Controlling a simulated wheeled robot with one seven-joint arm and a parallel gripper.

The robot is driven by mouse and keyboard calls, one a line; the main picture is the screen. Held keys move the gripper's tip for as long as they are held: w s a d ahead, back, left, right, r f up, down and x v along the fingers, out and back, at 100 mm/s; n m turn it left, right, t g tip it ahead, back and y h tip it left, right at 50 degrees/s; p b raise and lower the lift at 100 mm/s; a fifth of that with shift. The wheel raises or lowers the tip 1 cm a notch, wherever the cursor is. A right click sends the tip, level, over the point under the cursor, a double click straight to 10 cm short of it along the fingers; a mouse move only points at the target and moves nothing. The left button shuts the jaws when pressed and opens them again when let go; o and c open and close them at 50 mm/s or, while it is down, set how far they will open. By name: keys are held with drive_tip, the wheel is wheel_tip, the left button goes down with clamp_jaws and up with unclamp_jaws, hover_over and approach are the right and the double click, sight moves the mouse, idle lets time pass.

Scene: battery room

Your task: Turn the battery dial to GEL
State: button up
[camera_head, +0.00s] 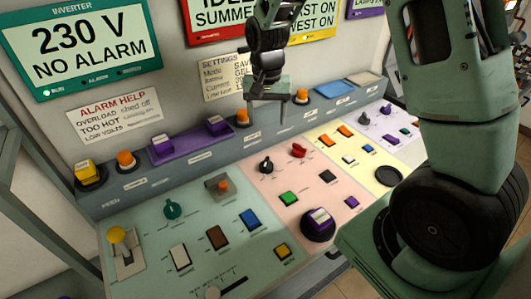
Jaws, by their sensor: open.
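My gripper (267,104) hangs above the back of the sloped panel, open and empty, with its fingers pointing down. It is above and apart from the knobs. A black dial (266,165) sits on the pink section, with a red dial (298,150) to its right. A teal dial (173,209) sits on the green section, and a dark dial (364,119) on the lilac section. The dial lettering is too small to read, so I cannot tell which one is the battery dial or where it points. A settings sheet (222,78) with "GEL" on it is partly hidden by my gripper.
The panel holds several coloured buttons, a large purple-topped black knob (318,224), a yellow-knobbed lever (117,236) and a slider (213,292). Orange and purple buttons line the back ledge. A "230 V NO ALARM" screen (83,47) hangs behind. My arm covers the right side.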

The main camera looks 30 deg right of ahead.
sight(266, 161)
wheel_tip(266, 161, down, 17)
drive_tip(key=p, duration=0.3)
drive_tip(key=shift+a, duration=0.1)
drive_tip(key=c, duration=1)
